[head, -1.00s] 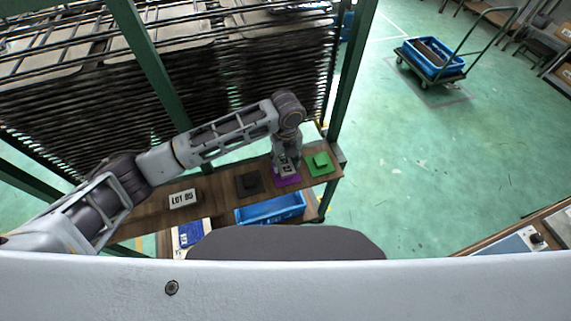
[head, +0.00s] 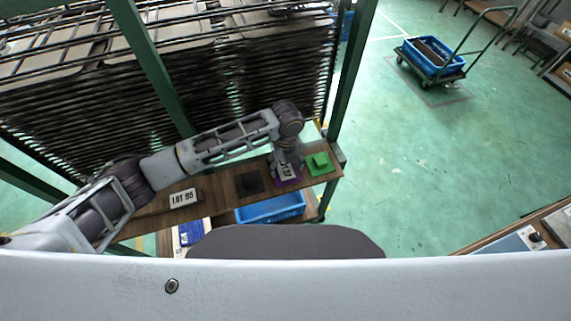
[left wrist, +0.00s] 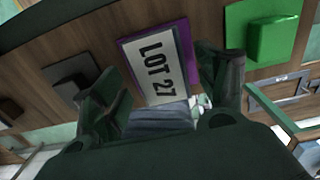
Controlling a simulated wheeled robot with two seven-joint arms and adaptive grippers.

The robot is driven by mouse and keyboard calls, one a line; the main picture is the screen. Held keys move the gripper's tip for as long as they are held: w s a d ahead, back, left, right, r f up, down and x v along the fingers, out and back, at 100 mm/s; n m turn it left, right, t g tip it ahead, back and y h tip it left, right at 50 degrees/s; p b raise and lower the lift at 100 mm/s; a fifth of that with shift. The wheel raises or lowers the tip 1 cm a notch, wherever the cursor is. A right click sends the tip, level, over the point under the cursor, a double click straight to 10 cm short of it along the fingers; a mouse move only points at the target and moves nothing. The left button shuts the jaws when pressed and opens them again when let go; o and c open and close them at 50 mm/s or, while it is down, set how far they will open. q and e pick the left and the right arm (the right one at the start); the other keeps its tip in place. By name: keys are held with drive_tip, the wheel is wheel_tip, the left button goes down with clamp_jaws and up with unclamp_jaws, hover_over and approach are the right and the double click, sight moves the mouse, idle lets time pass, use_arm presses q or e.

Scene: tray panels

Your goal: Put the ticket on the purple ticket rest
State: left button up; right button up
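The ticket, a white card marked LOT 27 (head: 287,171), lies against the purple ticket rest (head: 278,184). In the left wrist view the ticket (left wrist: 160,68) sits over the purple rest (left wrist: 184,42), whose edge shows along its top and right side. My left gripper (head: 286,161) is right at the rest, above the shelf. In the left wrist view its two fingers (left wrist: 160,80) are spread, one on each side of the ticket, and look apart from it. My right gripper is not in view.
A green rest (head: 319,163) stands close on the right and a black rest (head: 249,183) on the left. A LOT 95 card (head: 183,198) stands further left on the wooden shelf. A blue bin (head: 270,208) is below. A green post (head: 350,75) rises behind.

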sight(286, 169)
use_arm(q)
drive_tip(key=shift+r, duration=0.1)
wheel_tip(286, 169, up, 12)
drive_tip(key=b, duration=0.1)
idle(0.9)
drive_tip(key=shift+d, duration=0.1)
idle(0.4)
